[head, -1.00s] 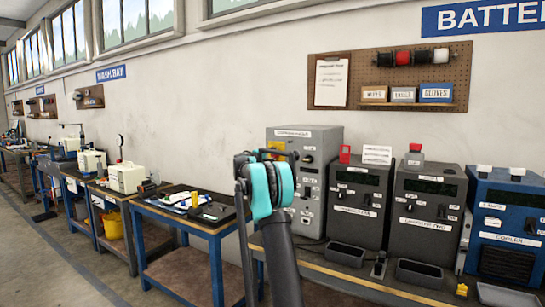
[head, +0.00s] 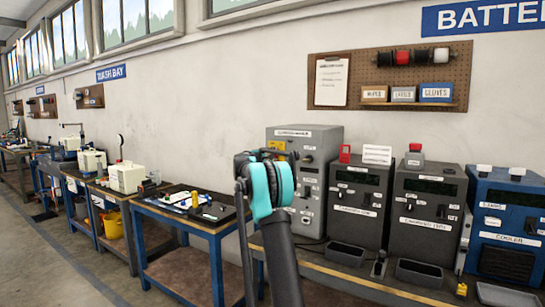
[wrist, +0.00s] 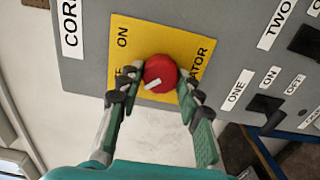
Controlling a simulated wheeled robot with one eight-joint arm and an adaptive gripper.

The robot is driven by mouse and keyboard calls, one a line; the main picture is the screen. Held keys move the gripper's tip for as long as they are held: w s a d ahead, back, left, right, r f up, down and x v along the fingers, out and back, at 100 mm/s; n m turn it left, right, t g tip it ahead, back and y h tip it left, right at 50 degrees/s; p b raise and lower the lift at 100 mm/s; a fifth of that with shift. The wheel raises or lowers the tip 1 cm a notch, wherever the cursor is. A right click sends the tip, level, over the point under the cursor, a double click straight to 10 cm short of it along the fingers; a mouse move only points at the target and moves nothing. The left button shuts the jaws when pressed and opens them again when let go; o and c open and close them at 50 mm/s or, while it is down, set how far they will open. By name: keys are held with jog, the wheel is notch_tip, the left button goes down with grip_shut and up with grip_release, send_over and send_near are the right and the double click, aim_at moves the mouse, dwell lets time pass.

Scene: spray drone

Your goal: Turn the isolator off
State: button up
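The isolator's red round knob (wrist: 160,73) with a white pointer mark sits on a yellow plate (wrist: 128,48) in the wrist view. "ON" reads at the plate's upper left; lettering ending in "F" lies beside the left finger, partly hidden. The white mark points to the knob's lower left, on the side of that hidden lettering. My gripper (wrist: 159,84) is open, one finger on each side of the knob; I cannot tell whether they touch it. In the head view my gripper (head: 257,160) is in front of the grey cabinet (head: 318,146), hiding most of the plate.
Switches labelled "ONE" and "TWO" sit to the right on the panel; a black switch (wrist: 264,108) is near the right finger. Dark charger boxes (head: 427,215) and a blue cooler (head: 506,225) stand right of the cabinet. A workbench (head: 181,222) stands to the left.

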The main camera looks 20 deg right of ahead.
jog(key=o, duration=0.4)
jog(key=shift+o, duration=0.2)
jog(key=v, duration=1.2)
